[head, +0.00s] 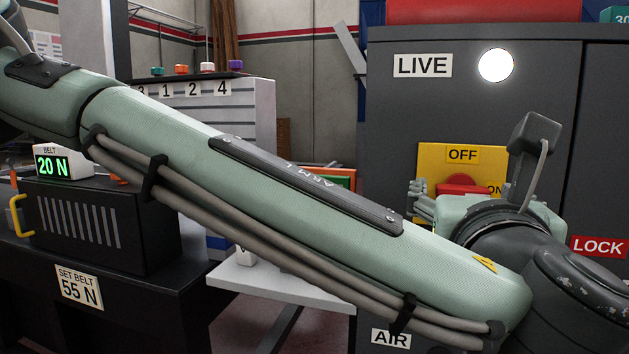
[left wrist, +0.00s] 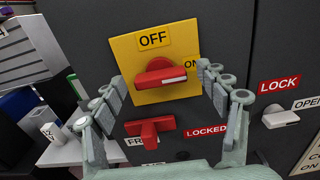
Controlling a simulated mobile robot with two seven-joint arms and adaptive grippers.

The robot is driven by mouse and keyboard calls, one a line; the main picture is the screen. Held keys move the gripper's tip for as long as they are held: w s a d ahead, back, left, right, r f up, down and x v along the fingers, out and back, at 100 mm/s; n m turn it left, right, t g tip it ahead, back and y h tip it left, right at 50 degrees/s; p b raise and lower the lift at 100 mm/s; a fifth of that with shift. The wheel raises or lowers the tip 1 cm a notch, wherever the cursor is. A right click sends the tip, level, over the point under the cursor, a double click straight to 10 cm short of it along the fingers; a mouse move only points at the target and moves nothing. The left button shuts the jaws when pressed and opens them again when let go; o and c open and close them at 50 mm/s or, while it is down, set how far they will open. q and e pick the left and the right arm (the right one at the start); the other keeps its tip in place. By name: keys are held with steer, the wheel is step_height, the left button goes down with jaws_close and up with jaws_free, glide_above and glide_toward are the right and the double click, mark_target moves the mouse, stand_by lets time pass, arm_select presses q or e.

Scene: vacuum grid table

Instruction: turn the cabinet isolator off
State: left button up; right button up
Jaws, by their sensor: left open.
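The cabinet isolator is a red rotary handle (left wrist: 160,76) on a yellow plate (left wrist: 125,52), with OFF above it and ON to its right. In the left wrist view the handle's grip lies about level, its white-marked end towards ON. My left gripper (left wrist: 160,80) is open, one finger on each side of the handle; I see no clear contact. In the head view the yellow plate (head: 432,160) shows behind my left gripper (head: 422,197), and my left arm and wrist hide much of the gripper and the handle's lower part. My right gripper is not in view.
A white lamp (head: 495,65) glows beside the LIVE label on the dark cabinet (head: 430,105). Below the isolator is a red T-shaped handle (left wrist: 150,129) near a LOCKED label. A red LOCK label (left wrist: 279,84) is at right. A white side table (head: 265,280) stands at left.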

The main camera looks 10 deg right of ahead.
arm_select(q)
steer(key=shift+w+d, duration=0.2)
steer(key=shift+w, duration=0.15)
